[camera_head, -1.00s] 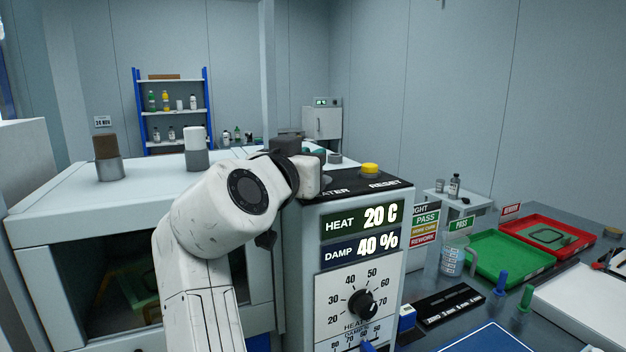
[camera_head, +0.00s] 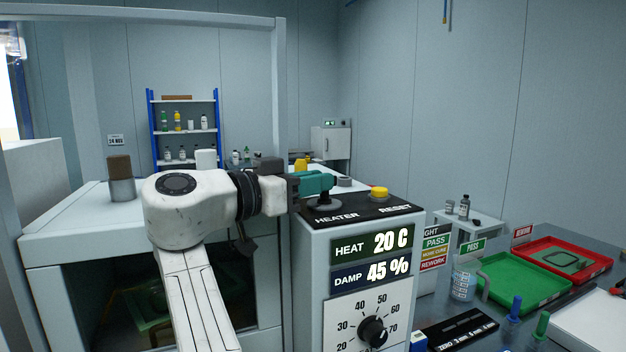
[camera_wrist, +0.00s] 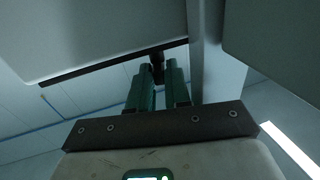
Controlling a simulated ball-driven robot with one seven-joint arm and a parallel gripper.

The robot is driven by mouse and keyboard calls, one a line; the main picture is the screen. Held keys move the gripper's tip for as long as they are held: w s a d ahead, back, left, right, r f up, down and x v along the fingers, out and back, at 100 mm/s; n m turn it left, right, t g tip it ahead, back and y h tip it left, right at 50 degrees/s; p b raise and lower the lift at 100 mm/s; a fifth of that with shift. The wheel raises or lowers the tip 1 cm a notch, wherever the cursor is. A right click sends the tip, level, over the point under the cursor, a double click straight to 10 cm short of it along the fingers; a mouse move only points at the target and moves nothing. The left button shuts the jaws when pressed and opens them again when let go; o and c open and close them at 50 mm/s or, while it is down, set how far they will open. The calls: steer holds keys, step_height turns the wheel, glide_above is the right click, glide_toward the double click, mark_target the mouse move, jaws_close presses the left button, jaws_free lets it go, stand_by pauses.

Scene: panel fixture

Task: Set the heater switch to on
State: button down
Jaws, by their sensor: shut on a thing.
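The heater switch (camera_head: 323,203) is a black lever on a round base, on top of the control box above the printed word HEATER. My gripper (camera_head: 322,182) has teal fingers and reaches over the switch from the left. The fingers are shut on its lever, and they hide the upper part of it in the head view. In the wrist view the black lever (camera_wrist: 157,67) shows between the two fingertips of my gripper (camera_wrist: 158,76). The display panel (camera_head: 372,257) reads HEAT 20 C and DAMP 45 %.
A yellow RESET button (camera_head: 379,192) stands just right of the switch. A black dial (camera_head: 373,331) is on the box front. A brown-topped cylinder (camera_head: 121,178) stands on the cabinet at left. Green (camera_head: 522,281) and red (camera_head: 590,270) trays lie on the bench at right.

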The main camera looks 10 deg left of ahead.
steer(key=shift+f, duration=0.1)
stand_by(0.3)
steer(key=c, duration=1.2)
jaws_free()
steer(key=shift+o, duration=0.2)
steer(key=shift+n+t+y+b, duration=0.3)
steer(key=shift+y, duration=0.1)
